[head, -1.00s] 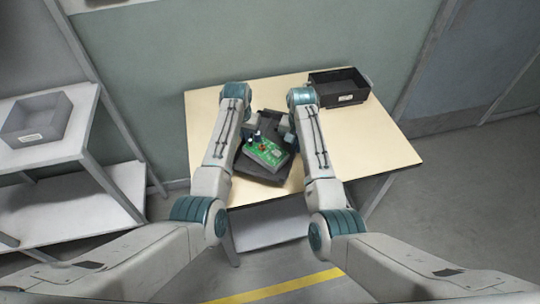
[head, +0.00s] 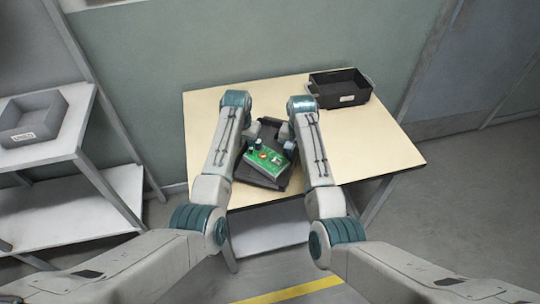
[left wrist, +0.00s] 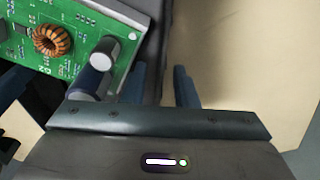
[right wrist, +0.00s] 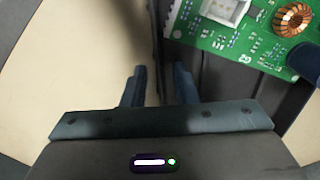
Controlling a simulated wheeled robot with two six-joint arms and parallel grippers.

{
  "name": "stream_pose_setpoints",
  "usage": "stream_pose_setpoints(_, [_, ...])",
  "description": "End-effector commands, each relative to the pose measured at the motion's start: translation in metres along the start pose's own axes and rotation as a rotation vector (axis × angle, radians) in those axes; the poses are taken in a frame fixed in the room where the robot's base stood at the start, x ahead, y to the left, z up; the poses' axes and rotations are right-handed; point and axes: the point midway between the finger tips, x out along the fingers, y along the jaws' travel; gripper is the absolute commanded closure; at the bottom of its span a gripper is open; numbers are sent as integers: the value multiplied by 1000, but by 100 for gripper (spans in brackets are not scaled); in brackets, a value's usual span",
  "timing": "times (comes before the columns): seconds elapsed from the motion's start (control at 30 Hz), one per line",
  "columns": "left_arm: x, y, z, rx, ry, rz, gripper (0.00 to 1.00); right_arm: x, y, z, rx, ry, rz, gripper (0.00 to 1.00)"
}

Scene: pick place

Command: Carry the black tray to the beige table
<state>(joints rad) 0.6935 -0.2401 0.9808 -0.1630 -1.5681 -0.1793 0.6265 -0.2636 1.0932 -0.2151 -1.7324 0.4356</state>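The black tray (head: 252,176) rests, as far as I can tell, on the beige table (head: 375,155). A green circuit board (head: 265,161) with upright parts lies in the tray. My left gripper (left wrist: 162,88) is at one side of the tray and my right gripper (right wrist: 160,88) at the other. In each wrist view the two blue fingers stand apart with the tray's wall between them and a gap showing. The arms hide part of the tray's sides in the head view.
A second black bin (head: 340,90) stands at the table's back right corner. A grey bin (head: 32,122) sits on a white shelf (head: 75,135) at the left. The right part of the table is clear.

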Motion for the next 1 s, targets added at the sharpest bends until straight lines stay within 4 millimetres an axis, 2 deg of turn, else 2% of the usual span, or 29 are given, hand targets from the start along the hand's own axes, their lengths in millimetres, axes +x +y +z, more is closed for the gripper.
stream_pose_setpoints(0.17, [-10, 0, -1, 0, 4, -1, 74, 0, 0, 0, 0, 0, 0, 74])
stream_pose_setpoints(0.27, [-25, 0, -1, 0, 5, 0, 74, 0, 0, 0, 0, 0, 1, 74])
stream_pose_setpoints(0.5, [-78, 0, -1, 0, 4, -1, 74, 0, 0, 0, 0, 0, 1, 74])
stream_pose_setpoints(0.7, [-109, 0, 0, 0, 2, 0, 74, 0, 0, 0, 0, 0, 1, 74])
stream_pose_setpoints(0.87, [-120, 0, 0, 0, 2, 0, 74, -2, 0, 0, 0, 1, 0, 74])
stream_pose_setpoints(1.0, [-121, 0, 0, 0, 0, 0, 74, -17, 0, -1, 0, 3, -1, 74])
